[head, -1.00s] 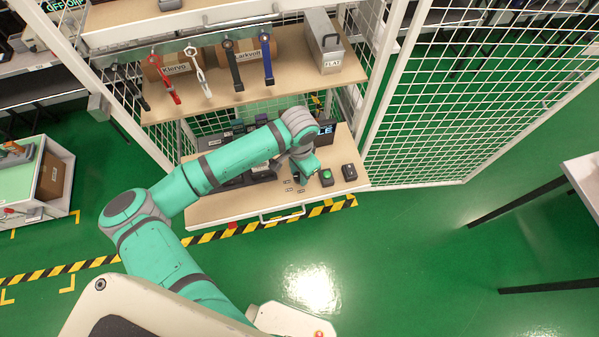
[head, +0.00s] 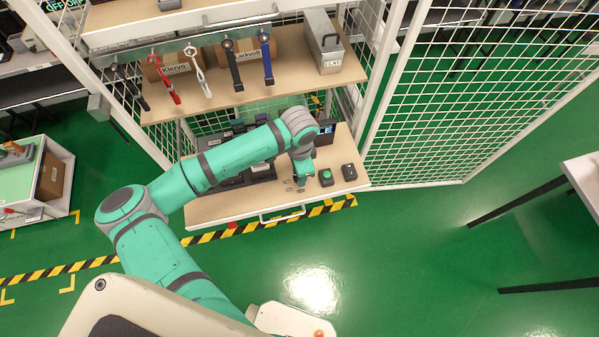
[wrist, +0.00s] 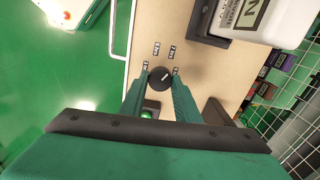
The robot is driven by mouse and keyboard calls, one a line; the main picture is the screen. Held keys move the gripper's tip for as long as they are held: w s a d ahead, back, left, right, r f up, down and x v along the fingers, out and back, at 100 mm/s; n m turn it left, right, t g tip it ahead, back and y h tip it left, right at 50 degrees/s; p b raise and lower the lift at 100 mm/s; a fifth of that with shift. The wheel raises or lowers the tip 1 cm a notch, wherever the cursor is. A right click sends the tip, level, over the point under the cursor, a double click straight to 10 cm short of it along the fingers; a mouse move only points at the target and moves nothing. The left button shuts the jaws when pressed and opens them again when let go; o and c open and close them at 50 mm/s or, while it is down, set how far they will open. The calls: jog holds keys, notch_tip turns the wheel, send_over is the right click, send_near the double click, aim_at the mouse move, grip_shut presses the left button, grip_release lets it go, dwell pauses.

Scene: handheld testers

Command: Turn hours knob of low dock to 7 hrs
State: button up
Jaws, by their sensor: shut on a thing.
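The hours knob (wrist: 160,81) is a black round dial on the light wooden low dock board (wrist: 205,70). A white pointer mark on it slants to the upper right in the wrist view. Several small labels (wrist: 157,48) surround it, too small to read. My gripper (wrist: 160,83) has its two teal fingers on either side of the knob, shut on it. In the head view my gripper (head: 303,181) is down at the board's front, beside the green button (head: 326,177), and hides the knob.
A small black box (head: 349,172) sits right of the green button. A white device (wrist: 262,18) on a dark base stands close by in the wrist view. A shelf (head: 240,92) with hanging straps is above. White mesh (head: 440,110) closes the right side.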

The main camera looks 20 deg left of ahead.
jog(key=o, duration=1)
jog(key=shift+o, duration=0.2)
notch_tip(320, 180, up, 11)
jog(key=shift+f, duration=0.1)
